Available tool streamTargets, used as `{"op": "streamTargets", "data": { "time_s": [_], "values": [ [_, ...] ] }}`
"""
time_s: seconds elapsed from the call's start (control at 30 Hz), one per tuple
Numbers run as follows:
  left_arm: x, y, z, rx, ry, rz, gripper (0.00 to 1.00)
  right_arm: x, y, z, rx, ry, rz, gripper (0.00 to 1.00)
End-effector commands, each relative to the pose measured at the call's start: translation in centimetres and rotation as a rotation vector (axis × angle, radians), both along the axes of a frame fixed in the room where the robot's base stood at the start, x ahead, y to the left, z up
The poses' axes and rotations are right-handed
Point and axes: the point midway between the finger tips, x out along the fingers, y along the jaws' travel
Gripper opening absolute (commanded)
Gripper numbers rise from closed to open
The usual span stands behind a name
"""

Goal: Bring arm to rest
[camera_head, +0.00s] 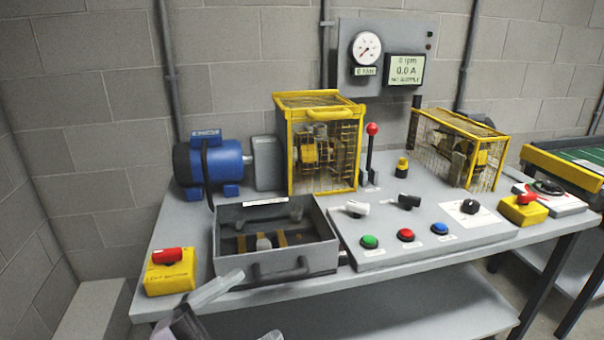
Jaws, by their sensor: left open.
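My left gripper (243,303) shows at the bottom edge, left of centre, in front of the bench (372,281). It is open, with nothing seen between its fingers. One pale finger points up and right, close to the front of the grey tray in the picture. The gripper's lower part is cut off by the frame. Whether the finger touches the bench or tray cannot be told. My right gripper does not show.
Behind are a blue motor (215,163), yellow cages (302,101), a red-knobbed lever (371,133) and a switch panel (420,240).

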Motion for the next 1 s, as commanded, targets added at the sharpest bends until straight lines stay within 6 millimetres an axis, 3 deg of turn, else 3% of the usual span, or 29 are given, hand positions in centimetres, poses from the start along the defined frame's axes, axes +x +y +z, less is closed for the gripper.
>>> {"op": "streamTargets", "data": {
  "time_s": [0.17, 0.27, 0.4, 0.53, 0.7, 1.0],
  "values": [
    [2.2, 5.2, -5.3, -0.234, 0.383, 0.346, 0.96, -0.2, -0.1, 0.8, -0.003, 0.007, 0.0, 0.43],
    [1.5, 8.2, -10.7, -0.304, 0.635, 0.534, 0.96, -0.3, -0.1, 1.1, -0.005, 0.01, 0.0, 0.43],
    [-2.3, 11.2, -18.9, -0.339, 0.994, 0.747, 0.96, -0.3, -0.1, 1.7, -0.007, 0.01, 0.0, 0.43],
    [-6.7, 12.3, -24.0, -0.335, 1.241, 0.853, 0.96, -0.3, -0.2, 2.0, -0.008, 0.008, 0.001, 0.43],
    [-9.9, 12.6, -26.9, -0.327, 1.396, 0.902, 0.96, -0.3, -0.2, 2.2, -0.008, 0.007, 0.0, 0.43],
    [-10.2, 12.6, -27.2, -0.325, 1.414, 0.906, 0.96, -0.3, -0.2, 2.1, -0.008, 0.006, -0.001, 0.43]
  ]
}}
